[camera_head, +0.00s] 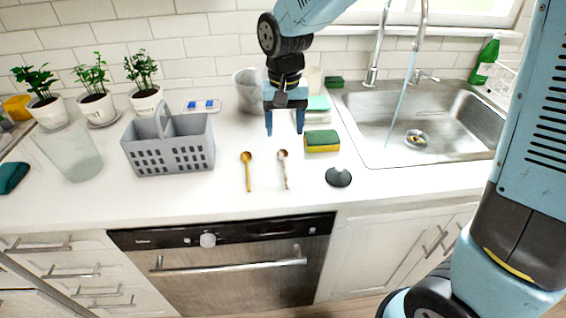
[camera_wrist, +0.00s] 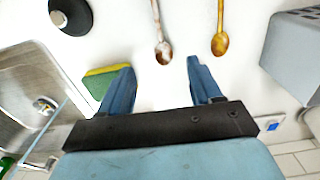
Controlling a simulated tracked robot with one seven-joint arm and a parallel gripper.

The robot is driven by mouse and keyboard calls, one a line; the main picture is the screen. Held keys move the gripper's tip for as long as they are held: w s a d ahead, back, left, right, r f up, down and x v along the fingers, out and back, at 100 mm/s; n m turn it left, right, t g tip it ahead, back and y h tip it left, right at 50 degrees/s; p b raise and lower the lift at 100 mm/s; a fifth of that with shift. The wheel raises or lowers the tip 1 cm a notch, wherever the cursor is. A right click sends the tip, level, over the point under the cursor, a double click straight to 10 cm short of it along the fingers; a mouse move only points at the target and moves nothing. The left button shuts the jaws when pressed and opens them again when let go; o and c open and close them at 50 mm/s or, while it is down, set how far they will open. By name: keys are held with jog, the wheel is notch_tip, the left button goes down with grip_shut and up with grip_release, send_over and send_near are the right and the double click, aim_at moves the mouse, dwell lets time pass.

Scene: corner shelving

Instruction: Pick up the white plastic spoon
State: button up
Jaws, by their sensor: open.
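Two spoons lie on the white counter. One has a whitish, brown-mottled look (camera_head: 284,168) and is the paler; the other is golden-brown (camera_head: 248,172), to its left. No plainly white spoon shows. My gripper (camera_head: 285,130) is open and empty, pointing down above the counter behind the paler spoon. In the wrist view my gripper (camera_wrist: 161,68) has its fingers spread, with the paler spoon's bowl (camera_wrist: 163,52) in the picture between and just beyond the fingertips. The golden spoon (camera_wrist: 220,43) lies outside the fingers, to the right.
A green-yellow sponge (camera_head: 322,142) lies right of the gripper, and a dark round stopper (camera_head: 338,177) in front of it. A grey basket (camera_head: 168,145) stands left of the spoons. The sink (camera_head: 415,125) is at the right. The counter around the spoons is clear.

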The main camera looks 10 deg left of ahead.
aim_at(284, 159)
notch_tip(284, 159, down, 9)
jog(key=shift+a+r, duration=0.1)
dwell(0.5)
jog(key=c, duration=1.1)
jog(key=shift+r, duration=0.1)
